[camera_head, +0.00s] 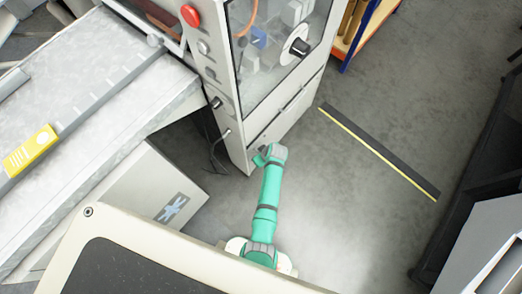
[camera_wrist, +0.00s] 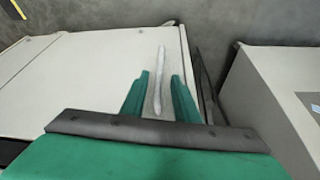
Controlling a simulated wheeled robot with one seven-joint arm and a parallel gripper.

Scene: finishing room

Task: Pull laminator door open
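The laminator (camera_head: 235,95) is a tall pale cabinet with a clear window in its upper door (camera_head: 275,55). The door looks shut in the head view. In the wrist view, a pale panel of the machine (camera_wrist: 90,75) carries a slim light-grey bar handle (camera_wrist: 160,60). My gripper (camera_wrist: 160,78) is open, with one green finger on each side of the bar. A gap shows between the bar and each finger. In the head view, my gripper (camera_head: 262,157) is at the cabinet's lower front, and its fingers are too small to make out there.
A metal table (camera_head: 100,75) with a yellow block (camera_head: 30,150) stands at the left. A pale box (camera_head: 160,195) is below it. A black-and-yellow strip (camera_head: 380,150) lies on the floor to the right. The grey floor (camera_head: 420,80) around it is clear.

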